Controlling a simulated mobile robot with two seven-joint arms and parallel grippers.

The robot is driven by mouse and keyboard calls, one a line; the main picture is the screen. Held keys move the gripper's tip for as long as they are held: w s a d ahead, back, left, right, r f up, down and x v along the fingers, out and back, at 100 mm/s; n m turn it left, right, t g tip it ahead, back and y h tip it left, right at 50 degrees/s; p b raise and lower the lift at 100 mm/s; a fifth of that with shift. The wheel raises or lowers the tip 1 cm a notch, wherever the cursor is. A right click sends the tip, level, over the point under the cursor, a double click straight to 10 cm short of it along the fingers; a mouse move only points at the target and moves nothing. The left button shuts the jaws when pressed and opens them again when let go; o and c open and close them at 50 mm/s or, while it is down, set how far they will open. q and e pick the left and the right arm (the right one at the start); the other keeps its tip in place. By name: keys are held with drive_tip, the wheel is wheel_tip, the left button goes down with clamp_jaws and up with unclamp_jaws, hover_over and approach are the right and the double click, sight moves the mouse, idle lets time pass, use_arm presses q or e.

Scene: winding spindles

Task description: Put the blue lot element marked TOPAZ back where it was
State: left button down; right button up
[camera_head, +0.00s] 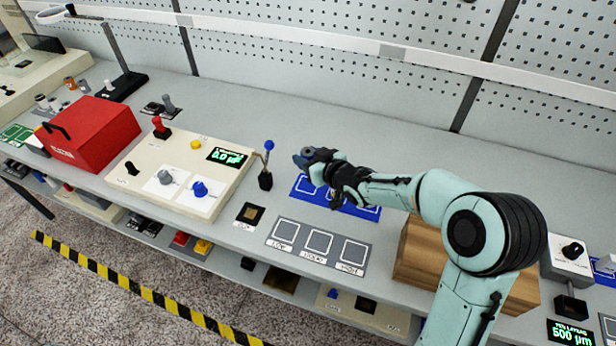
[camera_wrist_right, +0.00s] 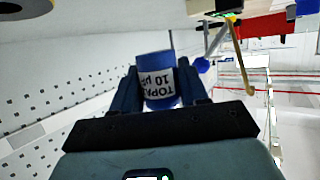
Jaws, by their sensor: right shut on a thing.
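The blue lot element (camera_wrist_right: 155,66) has a white label reading TOPAZ and 10 in the right wrist view. My right gripper (camera_head: 308,161) is shut on it, and the two dark fingers (camera_wrist_right: 158,88) press its sides. In the head view the blue element (camera_head: 301,160) is held over the left end of a blue mat (camera_head: 302,191) with white-outlined squares. My gripper and forearm hide much of that mat. My left gripper is not in view.
A lever with a blue ball (camera_head: 268,146) stands close left of my right gripper. A grey mat with several marked squares (camera_head: 318,243) lies in front. A wooden block (camera_head: 420,256) is partly behind my arm. A red box (camera_head: 88,133) and a cream control panel (camera_head: 180,171) stand left.

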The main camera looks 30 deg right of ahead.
drive_tip(key=shift+f, duration=2.75)
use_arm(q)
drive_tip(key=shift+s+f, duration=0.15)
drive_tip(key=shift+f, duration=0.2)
